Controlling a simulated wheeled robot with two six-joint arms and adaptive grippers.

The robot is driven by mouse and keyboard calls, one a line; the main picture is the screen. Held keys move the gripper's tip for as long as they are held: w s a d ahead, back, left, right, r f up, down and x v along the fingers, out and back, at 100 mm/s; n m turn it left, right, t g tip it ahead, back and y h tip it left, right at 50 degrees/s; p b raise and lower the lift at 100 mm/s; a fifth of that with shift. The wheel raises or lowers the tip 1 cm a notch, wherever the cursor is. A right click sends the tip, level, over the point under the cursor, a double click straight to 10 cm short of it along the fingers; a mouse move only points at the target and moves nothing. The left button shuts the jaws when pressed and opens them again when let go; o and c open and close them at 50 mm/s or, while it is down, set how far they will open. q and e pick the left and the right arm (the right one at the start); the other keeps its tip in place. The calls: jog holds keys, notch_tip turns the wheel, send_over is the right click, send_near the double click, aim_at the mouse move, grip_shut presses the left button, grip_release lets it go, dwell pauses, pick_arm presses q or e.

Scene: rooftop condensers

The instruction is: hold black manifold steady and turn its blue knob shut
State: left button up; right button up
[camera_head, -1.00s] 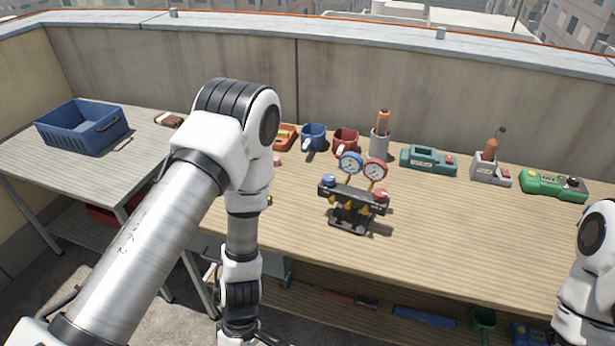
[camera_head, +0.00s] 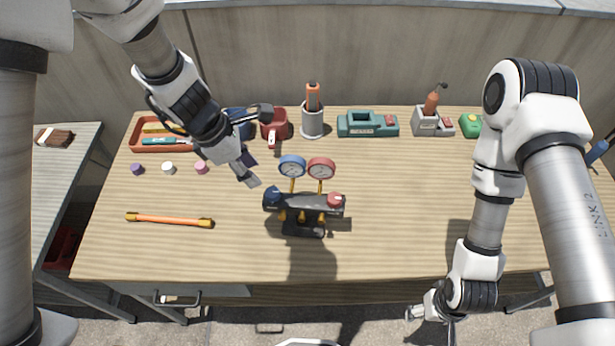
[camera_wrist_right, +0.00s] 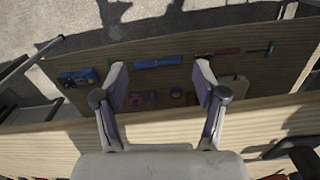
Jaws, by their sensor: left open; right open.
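The black manifold (camera_head: 318,208) stands upright on the wooden bench in the head view, with a blue gauge (camera_head: 292,167) and a red gauge (camera_head: 321,169) above it. Its blue knob (camera_head: 272,195) is at its left end and a red knob (camera_head: 335,200) at its right end. My left gripper (camera_head: 250,171) is open and empty, up and left of the blue knob, apart from it. My right gripper (camera_head: 430,316) is low in front of the bench, far from the manifold. In the right wrist view its fingers (camera_wrist_right: 161,88) are spread, with nothing between them.
An orange stick (camera_head: 170,220) and small caps (camera_head: 168,168) lie on the left of the bench (camera_head: 400,230). A red tray (camera_head: 160,149), a red mug (camera_head: 273,128), a tool holder (camera_head: 312,122) and a teal device (camera_head: 367,124) line the back. The bench right of the manifold is clear.

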aim_at(318, 206)
jog(key=w+a+r+m+g+y, duration=0.2)
jog(key=w+a+m+y, duration=0.1)
jog(key=w+a+m, duration=0.1)
jog(key=w+a+r+m+g+y, duration=0.2)
jog(key=w+a+m+g+y, duration=0.1)
jog(key=w+a+m+y, duration=0.1)
jog(key=w+a+r+m+g+y, duration=0.2)
jog(key=w+a+m+y, duration=0.2)
jog(key=a, duration=0.2)
jog(key=shift+w+r+g, duration=0.1)
jog(key=shift+r+g, duration=0.2)
jog(key=shift+r, duration=0.1)
jog(key=w+a+r+m+t+y, duration=0.1)
jog(key=w+a+m+t+y, duration=0.1)
jog(key=w+m+t+y, duration=0.65)
jog(key=a, duration=0.3)
jog(key=w+a+n+h, duration=0.1)
jog(key=a, duration=0.2)
jog(key=a+n, duration=0.1)
jog(key=a, duration=0.3)
jog(key=shift+w+n+g+h, duration=0.2)
jog(key=shift+n+g+h, duration=0.05)
jog(key=shift+h, duration=0.1)
jog(key=shift+d, duration=0.15)
grip_shut()
